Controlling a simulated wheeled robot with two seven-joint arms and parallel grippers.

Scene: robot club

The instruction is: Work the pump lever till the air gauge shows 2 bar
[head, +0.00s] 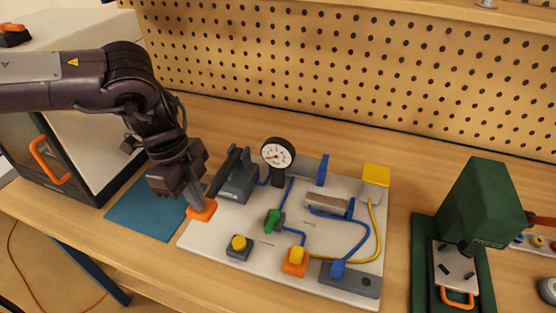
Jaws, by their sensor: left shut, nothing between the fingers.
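The air gauge (278,154) is a round white dial with a black rim, on a dark post at the back of the white board (325,220). Its red needle points to the left; the numbers are too small to read. The dark grey pump (238,186) stands left of the gauge. An orange pad (203,210), which looks like the pump lever's end, is low at the board's left edge. My left gripper (195,199) is shut and empty, pointing down at the orange pad; I cannot tell whether they touch. My right gripper is out of view.
The board also carries a green valve (274,221), a yellow button (239,243), a grey cylinder (325,204) and blue and yellow hoses. A blue mat (145,212) lies to the left. A green press (482,207) stands at the right. A pegboard closes the back.

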